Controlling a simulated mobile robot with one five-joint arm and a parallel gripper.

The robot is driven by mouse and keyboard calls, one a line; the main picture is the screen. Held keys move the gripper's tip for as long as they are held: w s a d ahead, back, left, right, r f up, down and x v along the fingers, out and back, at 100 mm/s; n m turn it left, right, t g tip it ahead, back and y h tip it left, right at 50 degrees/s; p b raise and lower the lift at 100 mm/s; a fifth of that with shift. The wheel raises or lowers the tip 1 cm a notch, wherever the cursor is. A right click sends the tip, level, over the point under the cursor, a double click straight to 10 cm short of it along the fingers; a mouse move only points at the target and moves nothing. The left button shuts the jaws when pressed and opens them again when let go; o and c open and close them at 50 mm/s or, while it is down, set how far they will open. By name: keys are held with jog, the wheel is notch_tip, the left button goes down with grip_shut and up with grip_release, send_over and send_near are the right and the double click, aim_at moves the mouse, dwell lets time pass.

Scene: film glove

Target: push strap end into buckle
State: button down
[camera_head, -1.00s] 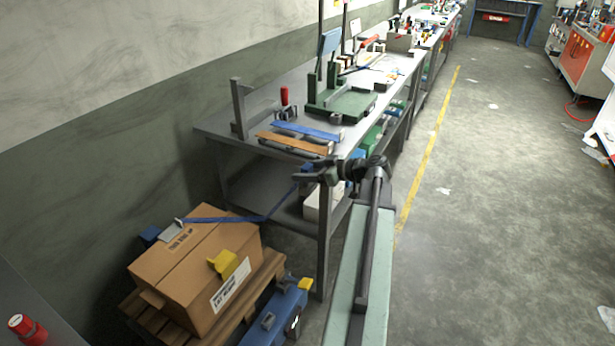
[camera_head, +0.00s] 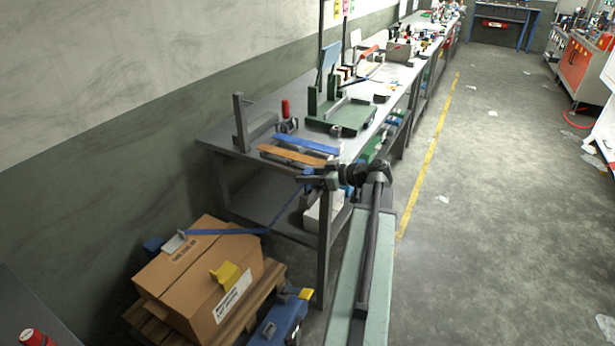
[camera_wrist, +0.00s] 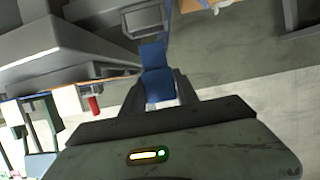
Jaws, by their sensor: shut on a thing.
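A blue strap (camera_head: 228,232) runs over the top of a cardboard box (camera_head: 190,281), then rises to my gripper (camera_head: 305,182). My gripper is shut on the strap, in the air in front of the workbench. The wrist view shows the blue strap (camera_wrist: 158,86) between the fingers (camera_wrist: 158,100). A grey metal piece (camera_head: 175,243) sits at the box's far left edge, where the strap meets it. I cannot tell if this is the buckle. A grey block with a rectangular recess (camera_wrist: 145,20) lies beyond the strap in the wrist view; its identity is unclear.
The box stands on a wooden pallet (camera_head: 250,310), with a yellow piece (camera_head: 226,276) on its edge. A blue case (camera_head: 283,318) is beside it. The grey workbench (camera_head: 212,138) stands behind. Open floor (camera_head: 480,230) lies to the right.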

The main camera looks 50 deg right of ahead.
jog(key=s+r+p, duration=0.1)
jog(key=s, duration=1.5)
jog(key=shift+a+r, duration=0.15)
